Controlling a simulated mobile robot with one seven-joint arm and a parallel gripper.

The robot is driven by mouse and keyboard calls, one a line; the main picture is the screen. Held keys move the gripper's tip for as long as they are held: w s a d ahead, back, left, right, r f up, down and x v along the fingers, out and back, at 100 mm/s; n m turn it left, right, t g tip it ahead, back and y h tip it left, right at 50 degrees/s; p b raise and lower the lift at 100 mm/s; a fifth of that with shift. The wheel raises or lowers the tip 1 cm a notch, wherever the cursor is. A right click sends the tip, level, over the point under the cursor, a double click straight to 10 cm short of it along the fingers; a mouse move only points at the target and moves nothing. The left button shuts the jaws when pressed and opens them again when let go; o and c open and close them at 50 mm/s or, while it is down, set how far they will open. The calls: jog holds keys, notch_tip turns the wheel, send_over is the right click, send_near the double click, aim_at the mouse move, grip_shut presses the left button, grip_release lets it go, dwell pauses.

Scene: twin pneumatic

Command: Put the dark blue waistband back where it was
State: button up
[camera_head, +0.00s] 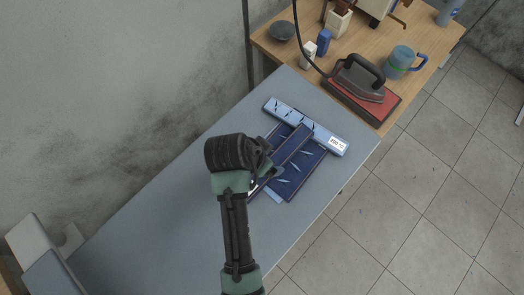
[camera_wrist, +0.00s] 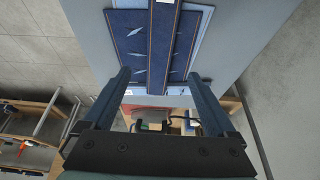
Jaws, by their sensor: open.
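The dark blue waistband (camera_head: 294,145) is a long narrow strip with orange-brown edge lines. It lies slantwise across a dark blue fabric panel (camera_head: 303,176) marked with light dashes. In the wrist view the waistband (camera_wrist: 164,40) runs down the middle over the panel (camera_wrist: 130,42). My gripper (camera_head: 272,160) is over the lower-left part of the pieces and hides part of the waistband in the head view. In the wrist view my gripper (camera_wrist: 161,80) is open, with its fingers spread on either side of the strip's line and nothing held between them.
A light blue bar (camera_head: 300,123) with a white label lies along the panel's upper edge. The grey-blue board (camera_head: 180,210) is bare toward the lower left. Beyond it, a wooden table holds an iron (camera_head: 360,78) on a red mat, a mug (camera_head: 398,62) and a dark dish (camera_head: 281,31).

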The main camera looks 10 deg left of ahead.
jog(key=w+r+n+t+y, duration=0.1)
jog(key=w+r+t, duration=0.35)
jog(key=r, duration=0.75)
jog(key=w+r+n+t+y, duration=0.1)
jog(key=w+r+t, duration=0.3)
jog(key=r, duration=0.7)
jog(key=w+r+n+t+y, duration=0.1)
jog(key=w+r+t, duration=0.35)
jog(key=r, duration=0.75)
jog(key=s+d+r+n+t, duration=0.1)
jog(key=s+r+t, duration=0.2)
jog(key=r, duration=0.7)
jog(key=s+r+n+t, duration=0.1)
jog(key=s+r+t, duration=0.3)
jog(key=r, duration=0.7)
jog(key=s+d+r+n+t, duration=0.1)
jog(key=s+r+n+t, duration=0.1)
jog(key=r, duration=0.9)
jog(key=shift+s+d+t+h, duration=0.35)
jog(key=shift+s+t, duration=0.45)
jog(key=shift+s, duration=0.3)
